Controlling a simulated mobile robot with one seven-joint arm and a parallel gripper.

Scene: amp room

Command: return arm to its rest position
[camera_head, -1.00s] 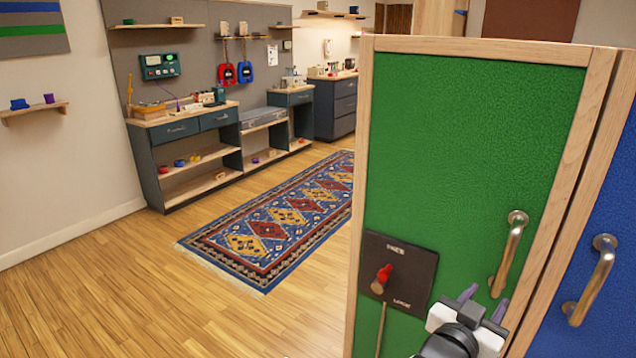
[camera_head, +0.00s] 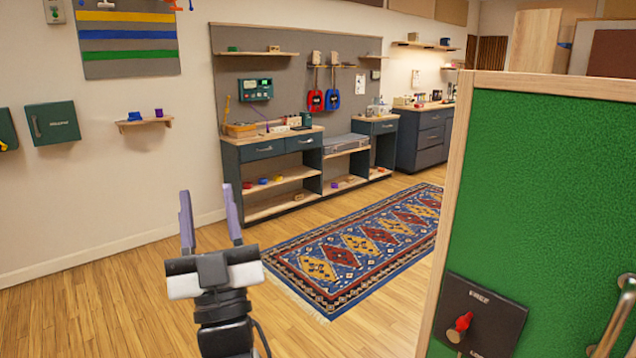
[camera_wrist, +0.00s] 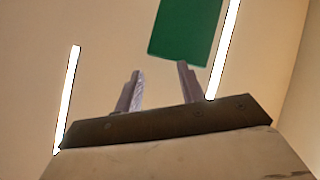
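My gripper (camera_head: 211,222) is raised in the lower left middle of the head view, its two purple-grey fingers pointing up. The fingers stand apart with nothing between them, so it is open and empty. In the wrist view the same gripper (camera_wrist: 158,92) shows both fingers spread, with a pale ceiling, two bright light strips and a green panel (camera_wrist: 186,28) beyond. The gripper appears clear of the furniture.
A green panel door (camera_head: 545,200) with a metal handle (camera_head: 612,320) and a black plate with a red-tipped lever (camera_head: 463,322) stands at the right. A patterned rug (camera_head: 350,245) lies on the wooden floor. A workbench (camera_head: 270,175) stands behind. Floor at left is clear.

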